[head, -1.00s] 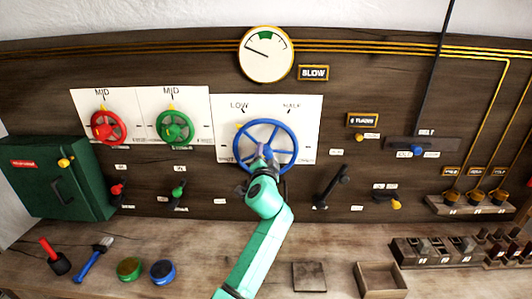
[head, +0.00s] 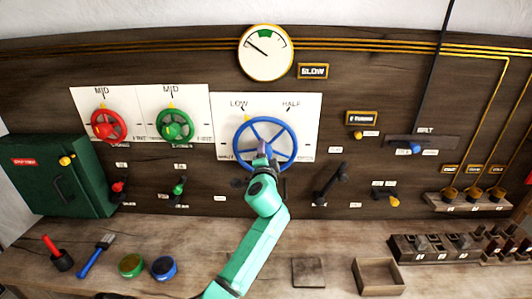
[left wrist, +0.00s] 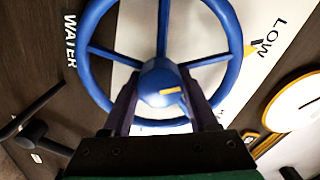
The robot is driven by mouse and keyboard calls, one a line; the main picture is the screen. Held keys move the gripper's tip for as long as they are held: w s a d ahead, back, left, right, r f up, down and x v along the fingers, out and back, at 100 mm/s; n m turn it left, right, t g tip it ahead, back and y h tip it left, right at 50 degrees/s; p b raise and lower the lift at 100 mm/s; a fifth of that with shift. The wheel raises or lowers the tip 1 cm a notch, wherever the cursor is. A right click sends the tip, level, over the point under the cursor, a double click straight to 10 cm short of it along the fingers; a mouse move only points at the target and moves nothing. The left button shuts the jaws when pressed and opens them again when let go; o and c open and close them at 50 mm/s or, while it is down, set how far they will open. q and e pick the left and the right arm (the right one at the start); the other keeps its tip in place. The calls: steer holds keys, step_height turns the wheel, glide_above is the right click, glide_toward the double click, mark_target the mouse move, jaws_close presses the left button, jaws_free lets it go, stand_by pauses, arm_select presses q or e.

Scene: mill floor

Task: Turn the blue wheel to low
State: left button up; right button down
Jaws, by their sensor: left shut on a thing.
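The blue wheel (head: 294,144) is mounted on a white plate on the dark panel, with LOW at its upper left and HALF at its upper right. Its yellow pointer (head: 247,119) is at the upper left, just right of and below the LOW label. My left gripper (head: 263,156) is at the wheel's centre. In the left wrist view its two fingers (left wrist: 165,98) are shut on the hub of the blue wheel (left wrist: 163,74), one on each side. The yellow pointer (left wrist: 252,46) there lies beside LOW. My right gripper is not in view.
A round gauge (head: 266,52) above has its needle at the upper left, left of the green band. Red (head: 108,126) and green (head: 174,125) wheels are to the left. A black lever (head: 330,184) is at the right. A wooden bench (head: 220,238) runs below.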

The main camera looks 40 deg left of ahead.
arm_select(q)
steer(key=o, duration=1.1)
steer(key=shift+a+r, duration=0.15)
steer(key=shift+r, duration=0.05)
steer(key=shift+o, duration=1.3)
steer(key=shift+f, duration=0.1)
steer(key=shift+w+a+f, duration=0.1)
steer(key=shift+a+f, duration=0.05)
steer(key=shift+a, duration=0.05)
steer(key=shift+s+d, duration=0.2)
steer(key=b+v, duration=0.4)
steer(key=v, duration=1)
steer(key=shift+a, duration=0.1)
